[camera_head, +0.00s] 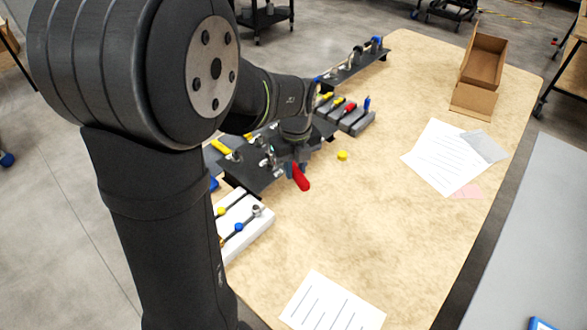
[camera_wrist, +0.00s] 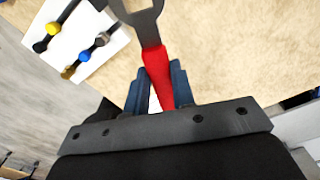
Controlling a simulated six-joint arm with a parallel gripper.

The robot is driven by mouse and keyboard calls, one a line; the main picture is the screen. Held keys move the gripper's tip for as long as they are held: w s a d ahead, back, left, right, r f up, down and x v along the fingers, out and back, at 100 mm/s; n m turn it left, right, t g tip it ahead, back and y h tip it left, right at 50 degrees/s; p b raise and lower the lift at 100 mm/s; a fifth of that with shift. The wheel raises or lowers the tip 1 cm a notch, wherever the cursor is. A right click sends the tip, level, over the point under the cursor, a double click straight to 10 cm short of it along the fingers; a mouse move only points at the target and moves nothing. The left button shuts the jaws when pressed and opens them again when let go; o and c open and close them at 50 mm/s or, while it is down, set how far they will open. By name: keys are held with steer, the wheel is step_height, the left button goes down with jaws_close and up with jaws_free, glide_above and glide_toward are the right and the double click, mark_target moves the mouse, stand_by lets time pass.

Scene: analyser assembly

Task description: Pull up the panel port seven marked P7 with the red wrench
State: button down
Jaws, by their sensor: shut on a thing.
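My gripper (camera_wrist: 158,92) is shut on the red handle of the red wrench (camera_wrist: 154,62). In the wrist view the wrench points away from my gripper, with its grey open-ended head at the top edge, partly cut off. In the head view the red wrench (camera_head: 301,178) shows as a red handle below my gripper (camera_head: 290,166), over the front edge of a black panel (camera_head: 248,178). The panel carries several metal fittings. My arm hides part of the panel. I cannot read a P7 mark on any port.
A white block (camera_head: 244,228) with coloured knobs lies left of the wrench. A grey rack (camera_head: 357,121) with coloured tools, a yellow cap (camera_head: 342,155), papers (camera_head: 447,157) and an open cardboard box (camera_head: 482,62) are on the table. The table's middle is clear.

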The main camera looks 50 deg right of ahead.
steer(key=w+d+f+n, duration=0.1)
steer(key=d+f+n, duration=0.1)
steer(key=d+n, duration=0.3)
steer(key=w+d+f+n, duration=0.2)
steer(key=d+f+n, duration=0.1)
steer(key=d+n, duration=0.3)
steer(key=shift+d+f+n, duration=0.3)
steer(key=shift+d+f, duration=0.05)
steer(key=shift+d, duration=0.2)
steer(key=shift+w, duration=0.1)
steer(key=shift+w+a+f, duration=0.35)
steer(key=shift+w+f, duration=0.15)
steer(key=shift+f, duration=0.25)
steer(key=shift+w+a+f, duration=0.35)
steer(key=shift+w+f, duration=0.1)
steer(key=shift+f, duration=0.3)
